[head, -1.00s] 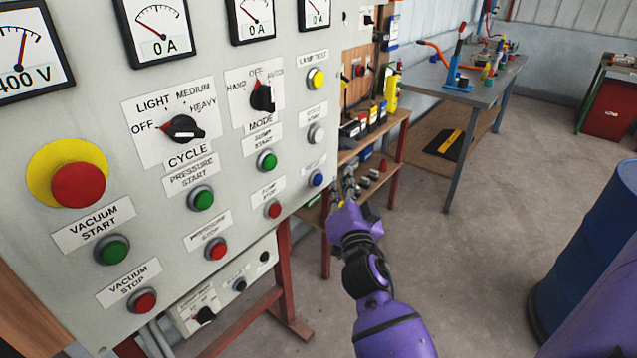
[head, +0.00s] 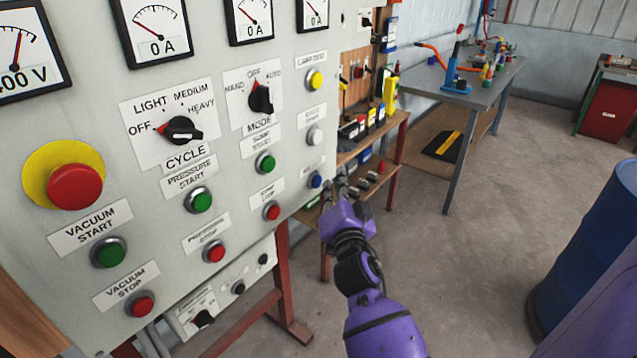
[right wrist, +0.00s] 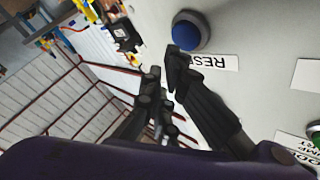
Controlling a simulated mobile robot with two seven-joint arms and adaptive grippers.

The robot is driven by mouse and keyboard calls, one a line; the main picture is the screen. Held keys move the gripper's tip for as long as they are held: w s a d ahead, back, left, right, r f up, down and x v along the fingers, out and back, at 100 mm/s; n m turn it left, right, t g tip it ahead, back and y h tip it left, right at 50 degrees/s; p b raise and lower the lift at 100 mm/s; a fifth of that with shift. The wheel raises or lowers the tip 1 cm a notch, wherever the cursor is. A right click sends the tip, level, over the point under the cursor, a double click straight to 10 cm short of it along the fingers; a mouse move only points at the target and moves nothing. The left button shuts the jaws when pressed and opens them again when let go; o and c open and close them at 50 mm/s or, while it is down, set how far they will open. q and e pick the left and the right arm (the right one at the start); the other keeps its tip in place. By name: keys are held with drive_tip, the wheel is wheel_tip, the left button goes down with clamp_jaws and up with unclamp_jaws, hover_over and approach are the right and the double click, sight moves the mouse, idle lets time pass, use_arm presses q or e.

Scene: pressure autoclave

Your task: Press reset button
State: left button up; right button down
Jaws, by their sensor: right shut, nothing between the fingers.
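The reset button is a blue round push button (head: 315,180) at the lower right of the grey control panel (head: 235,205) in the head view. In the right wrist view the blue button (right wrist: 190,31) is close, beside a label (right wrist: 212,62) whose letters begin "RES". My right gripper (head: 338,184) is in front of the panel's right edge, just right of the button. In the right wrist view its shut fingertips (right wrist: 165,70) are just short of the button, with a small gap in the picture. My left gripper is not in view.
A white button (head: 314,136) sits above the blue one, and a red button (head: 271,211) is to its left. A large red emergency knob (head: 75,186) is at the far left. A shelf (head: 390,140) and a blue barrel (head: 585,255) stand to the right.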

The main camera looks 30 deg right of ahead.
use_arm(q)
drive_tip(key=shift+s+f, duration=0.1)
use_arm(e)
drive_tip(key=shift+w, duration=0.15)
idle(0.5)
drive_tip(key=shift+w+a, duration=0.2)
drive_tip(key=shift+w, duration=0.05)
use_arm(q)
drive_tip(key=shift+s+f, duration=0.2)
use_arm(e)
drive_tip(key=shift+w+a, duration=0.15)
drive_tip(key=shift+w, duration=0.3)
idle(0.5)
drive_tip(key=shift+s, duration=0.1)
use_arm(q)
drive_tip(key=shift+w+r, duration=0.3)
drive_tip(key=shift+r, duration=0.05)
use_arm(e)
drive_tip(key=shift+s+d, duration=0.35)
drive_tip(key=shift+s, duration=0.4)
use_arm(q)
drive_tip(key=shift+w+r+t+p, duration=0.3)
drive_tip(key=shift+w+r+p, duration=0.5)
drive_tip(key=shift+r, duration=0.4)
use_arm(e)
drive_tip(key=s, duration=0.1)
drive_tip(key=s+d, duration=0.1)
drive_tip(key=s, duration=0.1)
drive_tip(key=s+d, duration=0.1)
drive_tip(key=shift+s, duration=0.3)
